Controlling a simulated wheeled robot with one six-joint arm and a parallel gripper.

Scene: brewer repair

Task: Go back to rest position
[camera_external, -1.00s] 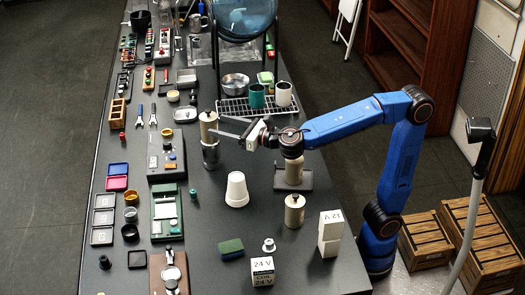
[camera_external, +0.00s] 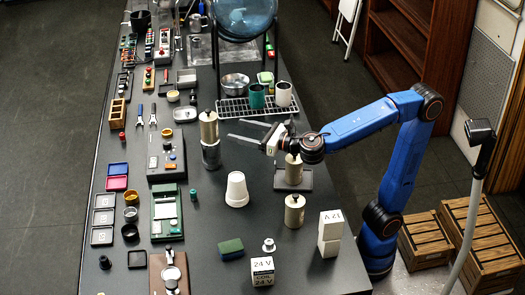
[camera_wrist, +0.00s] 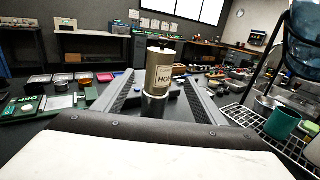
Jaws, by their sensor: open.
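My gripper (camera_external: 236,129) is open and empty, its two fingers pointing left over the table. A beige canister with a dark knob (camera_external: 209,130) stands upright on a silver metal cup (camera_external: 211,155), just left of the fingertips and apart from them. In the wrist view the same canister (camera_wrist: 160,72), its label partly reading "HO", shows upright straight ahead between the open fingers (camera_wrist: 157,84).
A second beige canister (camera_external: 292,168) stands on a dark base below my wrist, and a third (camera_external: 295,211) stands nearer. A black rack (camera_external: 232,109) with a teal mug (camera_external: 257,96) and white mug (camera_external: 283,93) lies behind. A white cup (camera_external: 237,190) stands in front.

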